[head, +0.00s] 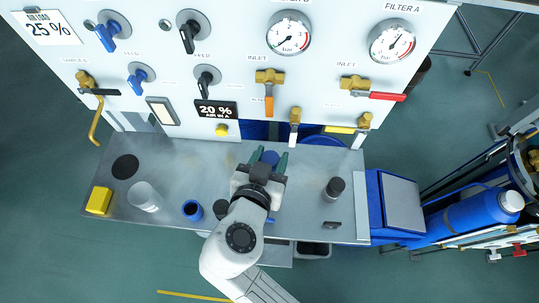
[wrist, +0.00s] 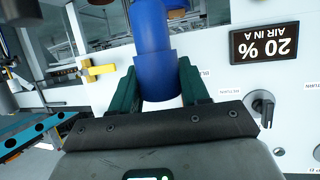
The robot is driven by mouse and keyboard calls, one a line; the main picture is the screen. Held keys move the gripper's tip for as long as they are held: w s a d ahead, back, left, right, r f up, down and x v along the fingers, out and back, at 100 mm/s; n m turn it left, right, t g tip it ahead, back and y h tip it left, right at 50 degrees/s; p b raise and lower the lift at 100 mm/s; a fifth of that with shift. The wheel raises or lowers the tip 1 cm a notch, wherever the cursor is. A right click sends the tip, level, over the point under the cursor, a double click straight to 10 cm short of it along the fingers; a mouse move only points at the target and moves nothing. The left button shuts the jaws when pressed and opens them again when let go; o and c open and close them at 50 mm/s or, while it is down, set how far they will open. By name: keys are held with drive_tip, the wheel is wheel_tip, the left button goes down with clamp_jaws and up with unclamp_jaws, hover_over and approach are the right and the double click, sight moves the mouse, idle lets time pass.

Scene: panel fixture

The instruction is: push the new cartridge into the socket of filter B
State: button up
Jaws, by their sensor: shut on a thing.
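My gripper (head: 268,161) is over the metal bench, below the panel's lower edge. Its two green fingers are shut on a blue cylinder, the cartridge (head: 270,157). The FILTER A label (head: 402,8) is at upper right; another filter label at the top edge is cut off. The socket of filter B is not clearly visible.
The bench (head: 300,205) carries a dark-capped jar (head: 334,188), a blue-rimmed cup (head: 192,210), a white cylinder (head: 145,196) and a yellow block (head: 98,200).

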drive_tip(key=shift+f, duration=0.1)
wheel_tip(320, 180, down, 6)
drive_tip(key=b, duration=0.6)
drive_tip(key=shift+r, duration=0.2)
drive_tip(key=shift+b, duration=0.55)
idle(1.6)
drive_tip(key=shift+f+b, duration=2.45)
drive_tip(key=shift+f, duration=0.15)
drive_tip(key=o, duration=1.2)
drive_tip(key=shift+o, duration=0.2)
drive_tip(key=shift+s, duration=0.1)
drive_tip(key=v, duration=1)
drive_tip(key=shift+s, duration=0.35)
